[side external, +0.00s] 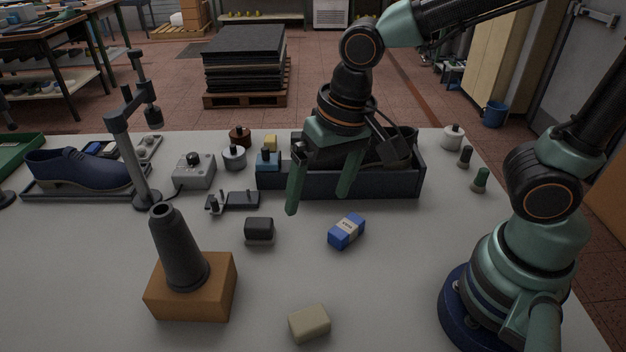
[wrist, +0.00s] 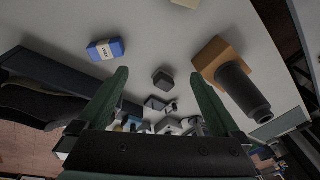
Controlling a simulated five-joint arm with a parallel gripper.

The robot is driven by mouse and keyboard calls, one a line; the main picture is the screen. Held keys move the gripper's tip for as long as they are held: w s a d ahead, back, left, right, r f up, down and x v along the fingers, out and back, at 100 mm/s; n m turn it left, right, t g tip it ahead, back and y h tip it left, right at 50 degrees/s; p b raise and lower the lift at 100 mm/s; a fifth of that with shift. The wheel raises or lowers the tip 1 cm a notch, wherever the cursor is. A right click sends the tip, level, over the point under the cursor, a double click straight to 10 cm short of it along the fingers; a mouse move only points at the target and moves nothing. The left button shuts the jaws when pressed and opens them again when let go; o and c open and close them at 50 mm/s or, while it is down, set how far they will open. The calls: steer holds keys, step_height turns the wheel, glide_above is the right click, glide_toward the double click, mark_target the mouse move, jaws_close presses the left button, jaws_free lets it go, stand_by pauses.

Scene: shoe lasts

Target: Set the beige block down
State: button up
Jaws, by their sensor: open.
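The beige block (side external: 309,323) lies on the table near the front edge of the side view, apart from other things. In the wrist view it shows in part at the top edge (wrist: 186,3). My gripper (side external: 317,203) is open and empty, in the air above the table and in front of the dark blue bin. In the wrist view its two green fingers (wrist: 166,92) are spread wide with nothing between them in their grip. The gripper is well behind and above the beige block, not touching it.
A blue and white box (side external: 347,231) and a dark block (side external: 259,230) lie between. A black post on an orange-brown base (side external: 192,286) stands left of the beige block. The dark blue bin (side external: 390,184) is behind.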

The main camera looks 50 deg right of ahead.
steer(key=d+r+n+t, duration=0.1)
steer(key=d+r, duration=0.2)
steer(key=d, duration=0.4)
steer(key=w+d+r+n+t+h, duration=0.1)
steer(key=d+r+t, duration=0.1)
steer(key=d, duration=0.5)
steer(key=shift+r+n, duration=0.3)
steer(key=shift+r, duration=0.45)
steer(key=shift+w, duration=0.1)
